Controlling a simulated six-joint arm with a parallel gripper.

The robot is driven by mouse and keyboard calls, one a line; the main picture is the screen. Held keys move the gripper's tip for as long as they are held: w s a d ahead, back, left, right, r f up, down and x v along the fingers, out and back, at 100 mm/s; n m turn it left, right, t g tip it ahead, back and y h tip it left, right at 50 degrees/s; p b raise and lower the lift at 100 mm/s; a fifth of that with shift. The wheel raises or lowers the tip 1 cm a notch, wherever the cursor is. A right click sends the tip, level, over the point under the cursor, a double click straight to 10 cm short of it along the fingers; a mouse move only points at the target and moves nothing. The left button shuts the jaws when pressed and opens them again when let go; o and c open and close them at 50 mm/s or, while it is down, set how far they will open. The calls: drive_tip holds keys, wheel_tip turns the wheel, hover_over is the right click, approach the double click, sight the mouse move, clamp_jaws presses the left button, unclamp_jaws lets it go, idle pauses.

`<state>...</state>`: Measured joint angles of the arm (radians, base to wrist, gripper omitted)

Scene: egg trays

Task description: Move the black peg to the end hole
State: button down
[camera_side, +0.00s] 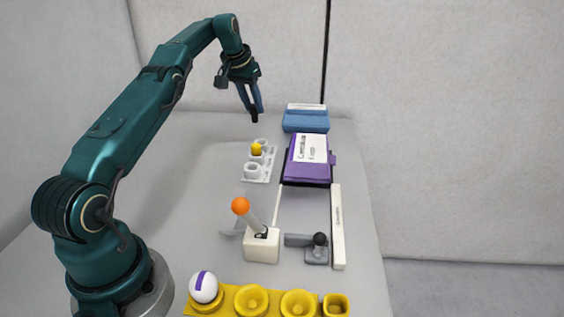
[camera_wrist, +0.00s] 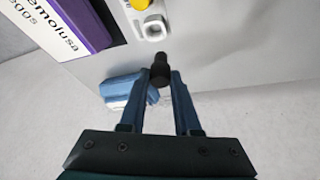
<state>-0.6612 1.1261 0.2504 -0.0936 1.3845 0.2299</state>
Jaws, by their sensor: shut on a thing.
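My gripper (camera_side: 253,106) is shut on the black peg (camera_side: 255,116) and holds it above the grey table, past the far end of the light grey holder (camera_side: 266,168). The peg hangs roughly upright and looks clear of the holder. In the wrist view the black peg (camera_wrist: 160,68) is between the blue fingertips of my gripper (camera_wrist: 160,82). The holder's far end hole (camera_wrist: 154,29) looks empty there and lies beyond the peg. A yellow peg (camera_side: 256,149) sits in the middle hole. The near end hole (camera_side: 252,170) looks empty.
A blue box (camera_side: 305,121) and a purple box (camera_side: 307,173) stand right of the holder. An orange-topped joystick (camera_side: 240,206), a grey lever (camera_side: 319,240) and a white bar (camera_side: 338,228) are nearer. A yellow tray (camera_side: 226,303) with a white ball (camera_side: 203,287) lies in front.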

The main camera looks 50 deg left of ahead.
sight(254, 119)
drive_tip(key=shift+w+d+f, duration=0.1)
drive_tip(key=shift+d+f, duration=0.1)
drive_tip(key=shift+f, duration=1)
drive_tip(key=shift+w+d+f, duration=0.15)
drive_tip(key=shift+d+f, duration=0.05)
drive_tip(key=shift+f, duration=1.05)
drive_tip(key=shift+w+d+f, duration=0.1)
drive_tip(key=shift+d+f, duration=0.1)
drive_tip(key=shift+f, duration=1)
drive_tip(key=shift+f, duration=0.6)
drive_tip(key=c, duration=0.5)
unclamp_jaws()
drive_tip(key=shift+c, duration=0.2)
drive_tip(key=shift+r, duration=0.15)
drive_tip(key=shift+v, duration=2.45)
